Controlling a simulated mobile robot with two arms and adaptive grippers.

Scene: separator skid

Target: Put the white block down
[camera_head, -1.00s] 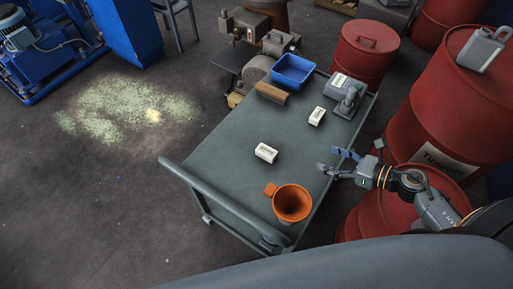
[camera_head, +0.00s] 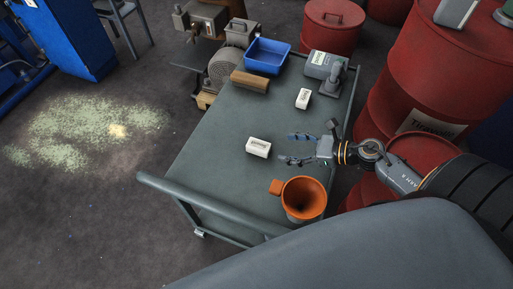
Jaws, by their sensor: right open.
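A white block (camera_head: 259,147) with a recessed top lies on the grey cart top (camera_head: 215,150), near its middle. A second white block (camera_head: 303,98) lies further back on the right. My right gripper (camera_head: 287,148) reaches in from the right over the cart. Its two dark fingers are spread and point left at the nearer white block, with nothing between them. The fingertips are a little right of that block; I cannot tell their height above the cart. My left gripper is not in view.
An orange funnel-like cup (camera_head: 303,199) stands in front of my right gripper. A blue bin (camera_head: 267,56), a brown block (camera_head: 249,81) and a grey device (camera_head: 326,66) are at the cart's back. Red drums (camera_head: 440,70) stand to the right. The cart's left part is clear.

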